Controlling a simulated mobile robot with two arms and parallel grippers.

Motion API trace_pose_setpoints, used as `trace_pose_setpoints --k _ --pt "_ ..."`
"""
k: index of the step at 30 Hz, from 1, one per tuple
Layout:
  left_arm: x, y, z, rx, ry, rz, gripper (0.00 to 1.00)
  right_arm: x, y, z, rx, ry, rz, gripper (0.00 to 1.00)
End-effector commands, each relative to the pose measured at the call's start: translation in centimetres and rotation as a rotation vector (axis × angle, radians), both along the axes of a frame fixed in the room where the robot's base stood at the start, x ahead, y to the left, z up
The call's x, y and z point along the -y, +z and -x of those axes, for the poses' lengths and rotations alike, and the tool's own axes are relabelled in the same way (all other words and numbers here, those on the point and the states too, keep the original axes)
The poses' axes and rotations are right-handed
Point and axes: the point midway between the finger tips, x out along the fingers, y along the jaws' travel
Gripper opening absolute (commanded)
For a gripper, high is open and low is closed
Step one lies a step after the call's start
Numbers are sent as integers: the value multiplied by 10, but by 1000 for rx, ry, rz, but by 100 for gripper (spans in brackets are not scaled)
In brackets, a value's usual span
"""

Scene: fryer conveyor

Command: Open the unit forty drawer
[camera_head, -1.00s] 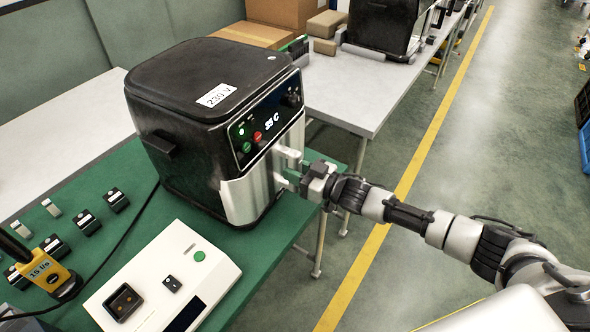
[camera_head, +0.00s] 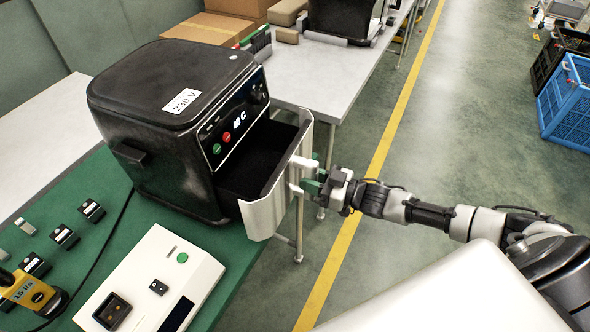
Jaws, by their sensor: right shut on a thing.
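The fryer unit (camera_head: 160,85) is a black box with a "230 V" label and a lit control panel, standing on a green table mat. Its drawer (camera_head: 262,212) has a silver front and is pulled out, with the dark inside showing behind the front. My right gripper (camera_head: 312,180) is at the handle (camera_head: 299,164) on the drawer front and is shut on it. The fingers are partly hidden by the handle. My left gripper is not in view.
A white test box (camera_head: 150,275) and a yellow meter (camera_head: 30,292) lie on the green mat (camera_head: 215,240) in front of the unit. Boxes (camera_head: 210,28) stand behind it. Blue and black crates (camera_head: 568,100) are on the floor at right. Floor beside the table is clear.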

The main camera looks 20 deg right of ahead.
Motion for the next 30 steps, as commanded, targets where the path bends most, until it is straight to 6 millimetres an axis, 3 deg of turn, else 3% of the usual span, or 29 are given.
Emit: trace_pose_setpoints --k 8,9,13,23,30 --pt "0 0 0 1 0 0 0 1 -1 0 -2 -1 2 0" --pt "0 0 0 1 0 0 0 1 -1 0 -2 -1 2 34" --pt "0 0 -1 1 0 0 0 0 -1 0 -1 -1 1 53" --pt "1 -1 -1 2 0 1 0 3 -1 3 -1 -1 1 53" --pt "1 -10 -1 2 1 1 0 29 -4 32 -7 -1 5 53"
